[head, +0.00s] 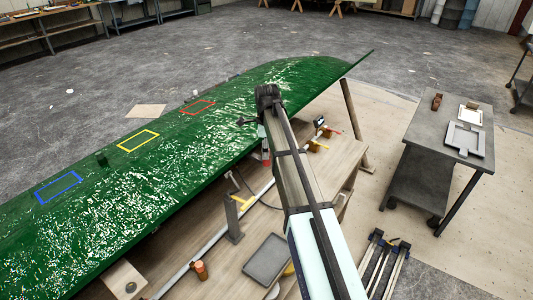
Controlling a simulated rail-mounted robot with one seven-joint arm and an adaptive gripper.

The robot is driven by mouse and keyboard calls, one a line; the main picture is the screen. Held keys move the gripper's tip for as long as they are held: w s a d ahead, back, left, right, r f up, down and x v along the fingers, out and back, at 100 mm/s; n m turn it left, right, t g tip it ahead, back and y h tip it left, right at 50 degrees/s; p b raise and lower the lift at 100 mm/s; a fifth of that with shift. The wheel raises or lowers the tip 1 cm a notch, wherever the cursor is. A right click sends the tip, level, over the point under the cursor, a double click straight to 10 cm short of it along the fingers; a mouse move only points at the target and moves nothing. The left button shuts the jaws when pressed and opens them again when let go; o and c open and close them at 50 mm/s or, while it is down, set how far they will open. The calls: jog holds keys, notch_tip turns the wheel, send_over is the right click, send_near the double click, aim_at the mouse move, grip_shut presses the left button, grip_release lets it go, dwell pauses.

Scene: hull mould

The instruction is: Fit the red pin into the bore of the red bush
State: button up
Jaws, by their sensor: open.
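The dark end of my arm is over the right part of the green hull mould (180,150). My gripper (242,122) shows as a small dark shape beside it, pointing left, with nothing visible in it. Its jaws are open but too small to see in detail. A small red part (266,158) shows at the mould's near edge, partly behind my arm; I cannot tell whether it is the red pin or the red bush. A red outlined rectangle (198,107) is on the mould, left of my gripper. No bore can be made out.
Yellow (138,141) and blue (58,187) outlines mark the mould. The wooden bench (205,292) in front holds a grey tray (267,260), an orange-brown cylinder (201,270) and a dark upright bracket (232,220).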

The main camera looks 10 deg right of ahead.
notch_tip(320, 180, up, 10)
dwell(0.4)
jog(key=shift+f, duration=0.1)
